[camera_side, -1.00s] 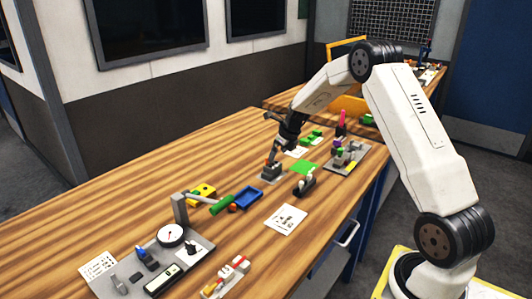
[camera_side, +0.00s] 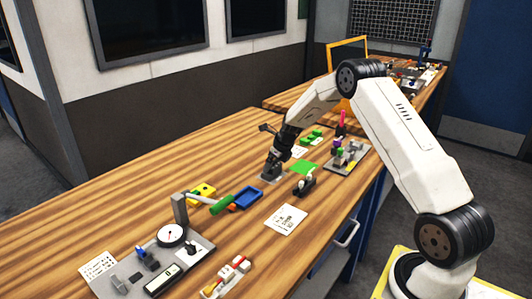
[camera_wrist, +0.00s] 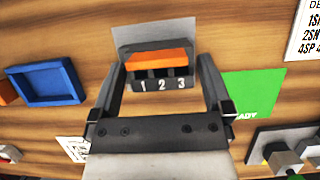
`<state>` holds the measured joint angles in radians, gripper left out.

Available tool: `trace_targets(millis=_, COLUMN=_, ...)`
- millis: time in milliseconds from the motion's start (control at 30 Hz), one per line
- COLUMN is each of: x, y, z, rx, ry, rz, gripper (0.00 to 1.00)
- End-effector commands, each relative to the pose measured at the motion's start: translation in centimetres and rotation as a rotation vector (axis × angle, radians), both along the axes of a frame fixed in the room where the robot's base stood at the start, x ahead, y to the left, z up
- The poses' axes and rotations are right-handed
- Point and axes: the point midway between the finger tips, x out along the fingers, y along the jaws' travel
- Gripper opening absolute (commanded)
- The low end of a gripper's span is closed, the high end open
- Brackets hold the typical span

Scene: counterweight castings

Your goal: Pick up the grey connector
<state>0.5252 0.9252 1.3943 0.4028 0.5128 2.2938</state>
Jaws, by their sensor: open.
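The grey connector (camera_wrist: 157,36) is a grey block with an orange bar across it and three dark openings numbered 1, 2 and 3. My gripper (camera_wrist: 160,68) is open, with one finger at the left and one at the right of the connector. In the side view my gripper (camera_side: 273,164) is low over the connector. I cannot tell whether either finger touches it.
A blue tray (camera_wrist: 46,83) lies to the left and a green card (camera_wrist: 252,94) to the right. In the side view a dark part (camera_side: 304,184) stands near the connector, and a white card (camera_side: 286,219) lies in front.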

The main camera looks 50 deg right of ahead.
Motion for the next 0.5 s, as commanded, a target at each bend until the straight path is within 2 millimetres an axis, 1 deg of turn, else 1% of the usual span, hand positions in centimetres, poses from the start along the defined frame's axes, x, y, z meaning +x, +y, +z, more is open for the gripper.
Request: trace_targets(millis=500, x=0.02, y=-0.01, z=-0.07, rx=0.000, ry=0.000, rz=-0.001, gripper=1.00)
